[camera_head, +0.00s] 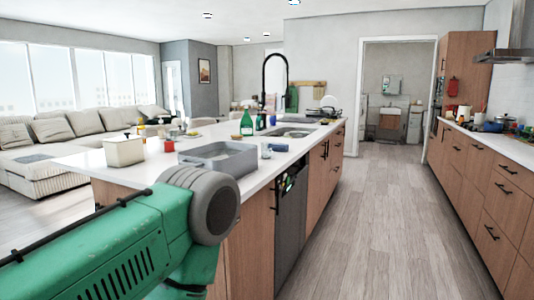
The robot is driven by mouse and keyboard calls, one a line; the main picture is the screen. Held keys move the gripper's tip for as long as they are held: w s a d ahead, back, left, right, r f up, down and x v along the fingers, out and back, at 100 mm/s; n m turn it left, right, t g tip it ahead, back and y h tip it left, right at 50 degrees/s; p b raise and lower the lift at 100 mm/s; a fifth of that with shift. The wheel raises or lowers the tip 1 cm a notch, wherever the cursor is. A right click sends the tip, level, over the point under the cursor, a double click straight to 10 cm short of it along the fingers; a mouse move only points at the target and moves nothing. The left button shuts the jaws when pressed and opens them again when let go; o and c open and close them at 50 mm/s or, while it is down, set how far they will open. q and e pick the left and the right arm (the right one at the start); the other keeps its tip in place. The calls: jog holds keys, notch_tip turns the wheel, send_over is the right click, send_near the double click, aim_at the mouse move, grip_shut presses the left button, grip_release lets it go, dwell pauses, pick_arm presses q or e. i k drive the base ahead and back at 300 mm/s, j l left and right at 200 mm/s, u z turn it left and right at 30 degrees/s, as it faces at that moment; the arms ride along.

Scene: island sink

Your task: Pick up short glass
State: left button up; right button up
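I cannot clearly make out a short glass. A small, glassy bluish item (266,151) stands on the white island counter, just right of a grey basin, but it is too small to identify. My green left arm reaches in from the lower left, in front of the near end of the island. Its gripper is out of view. My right arm and gripper are not in view.
The island counter (148,174) holds a cream box (123,153), the grey basin (232,163), a green bottle (246,124) and a sink (291,132) with a tall black faucet (263,75). The floor aisle (385,215) right of the island is clear.

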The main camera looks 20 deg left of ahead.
aim_at(266, 148)
jog(key=i+u, duration=0.1)
jog(key=u, duration=0.4)
jog(key=i+l+u, duration=0.35)
jog(key=i, duration=0.25)
jog(key=i+l+u, duration=0.35)
jog(key=i+l, duration=0.15)
jog(key=l, duration=0.15)
